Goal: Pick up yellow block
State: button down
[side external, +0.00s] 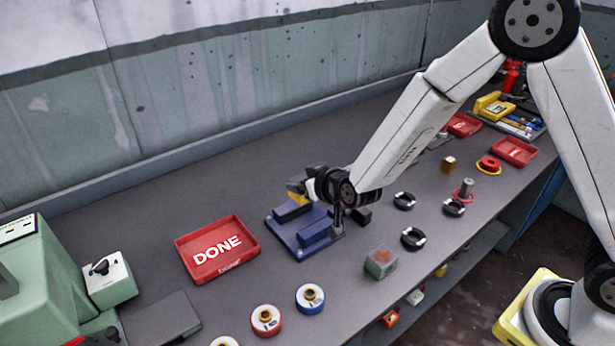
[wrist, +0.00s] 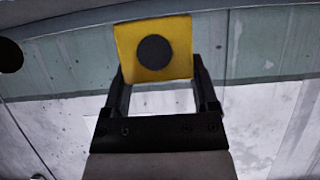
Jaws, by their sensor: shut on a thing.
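The yellow block (wrist: 129,50) has a dark round spot on its face. In the wrist view it sits between the two fingertips of my gripper (wrist: 160,75), which are shut on it. In the side external view my gripper (side external: 301,188) is over the left back part of the blue fixture (side external: 318,240). Only a small yellow part of the block (side external: 298,199) shows there, just above the fixture. I cannot tell whether the block touches the fixture.
A red tray marked DONE (side external: 188,258) lies left of the fixture. Black rings (side external: 413,239) and a greenish cube (side external: 380,263) are to the right. Round white-topped pieces (side external: 310,298) lie in front. The table behind the fixture is clear up to the wall.

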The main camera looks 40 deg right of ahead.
jog(key=shift+r, duration=0.65)
jog(key=shift+d, duration=0.1)
